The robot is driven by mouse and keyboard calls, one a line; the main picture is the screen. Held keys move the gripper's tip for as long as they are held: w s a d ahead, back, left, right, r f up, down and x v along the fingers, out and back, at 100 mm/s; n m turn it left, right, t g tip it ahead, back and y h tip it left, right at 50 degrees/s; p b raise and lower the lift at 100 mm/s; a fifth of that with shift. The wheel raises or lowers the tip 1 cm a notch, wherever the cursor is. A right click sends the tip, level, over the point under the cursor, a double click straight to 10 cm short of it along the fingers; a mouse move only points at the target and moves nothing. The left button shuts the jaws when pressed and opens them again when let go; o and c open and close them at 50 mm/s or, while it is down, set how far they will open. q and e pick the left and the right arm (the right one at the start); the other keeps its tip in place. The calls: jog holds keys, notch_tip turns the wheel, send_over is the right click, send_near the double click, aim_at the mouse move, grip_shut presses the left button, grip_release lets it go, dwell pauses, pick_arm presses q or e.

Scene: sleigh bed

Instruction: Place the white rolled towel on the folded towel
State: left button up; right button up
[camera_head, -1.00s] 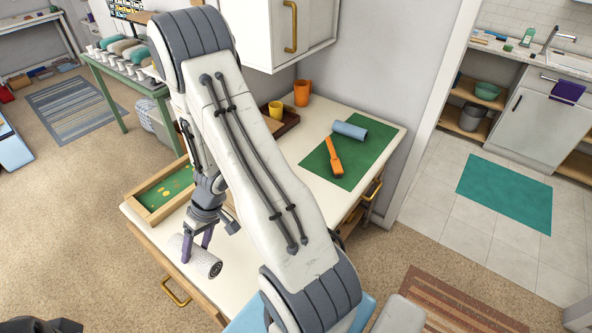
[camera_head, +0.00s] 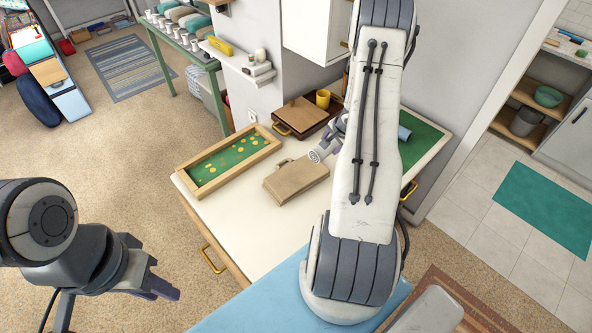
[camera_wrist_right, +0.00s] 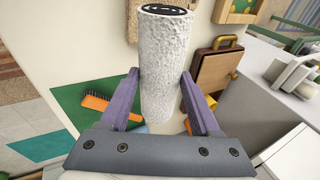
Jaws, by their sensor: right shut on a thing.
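The white rolled towel (camera_wrist_right: 165,65) is between the two purple fingers of my right gripper (camera_wrist_right: 163,100), which is shut on it in the right wrist view. In the head view only the towel's round end (camera_head: 314,157) shows, above the table's far part. My right arm hides most of that gripper (camera_head: 328,146). My left gripper (camera_head: 155,278) is at the lower left, off the table; its finger gap is unclear.
A green mat (camera_head: 428,140) is at right. The front left table is clear.

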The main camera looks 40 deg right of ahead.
jog(key=shift+d+f+b, duration=0.15)
jog(key=shift+d+b, duration=0.05)
jog(key=shift+b, duration=0.1)
jog(key=w+a+f+b, duration=0.1)
jog(key=a+f+b, duration=0.1)
jog(key=a+b, duration=0.1)
jog(key=w+a+f+b, duration=0.2)
jog(key=a+b, duration=0.1)
jog(key=w+a+f+b, duration=0.2)
jog(key=a+b, duration=0.1)
jog(key=shift+w+a+f, duration=0.1)
jog(key=shift+f, duration=0.2)
jog(key=shift+w+a+b, duration=0.1)
jog(key=shift+a+b, duration=0.15)
jog(key=shift+b, duration=0.1)
notch_tip(320, 180, down, 4)
jog(key=b, duration=0.2)
jog(key=shift+b, duration=0.35)
jog(key=o, duration=1.4)
jog(key=shift+r, duration=0.1)
